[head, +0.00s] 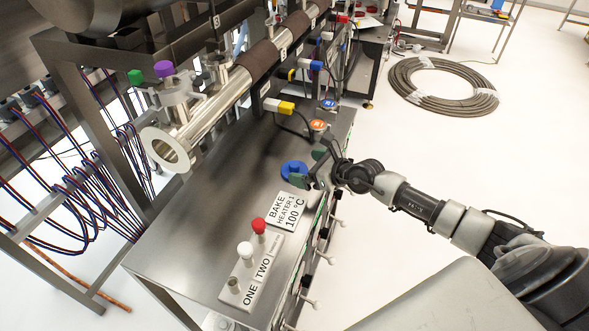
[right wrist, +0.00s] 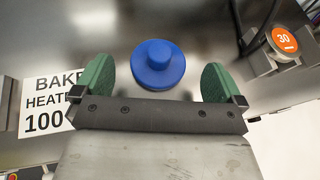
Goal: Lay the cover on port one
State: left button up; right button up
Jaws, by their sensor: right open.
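A round blue cover with a raised knob (head: 294,169) lies on the steel bench top, above the BAKE HEATER label. It also shows in the right wrist view (right wrist: 158,65), between and just beyond the green finger pads. My right gripper (head: 315,167) is open beside the cover, its fingers pointing at it; nothing is held. A white plate (head: 262,268) marked ONE and TWO lies at the near end of the bench. A short grey stub (head: 234,286) stands by ONE, a white-topped post (head: 245,251) by TWO, and a red-topped post (head: 259,227) farther along. My left gripper is not in view.
A steel tube with an open flange (head: 167,150) overhangs the bench's left side. The BAKE HEATER label (head: 285,212) lies beside the cover. An orange disc (head: 318,125) and a blue disc (head: 328,104) are farther back. Handles line the right edge; bench left of the cover is clear.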

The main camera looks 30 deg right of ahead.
aim_at(296, 165)
jog(key=x, duration=0.4)
jog(key=shift+w+a, duration=0.2)
jog(key=shift+w, duration=0.05)
jog(key=shift+s, duration=0.1)
jog(key=shift+c, duration=0.3)
jog(key=c, duration=0.8)
jog(key=shift+c, duration=0.3)
jog(key=shift+r, duration=0.1)
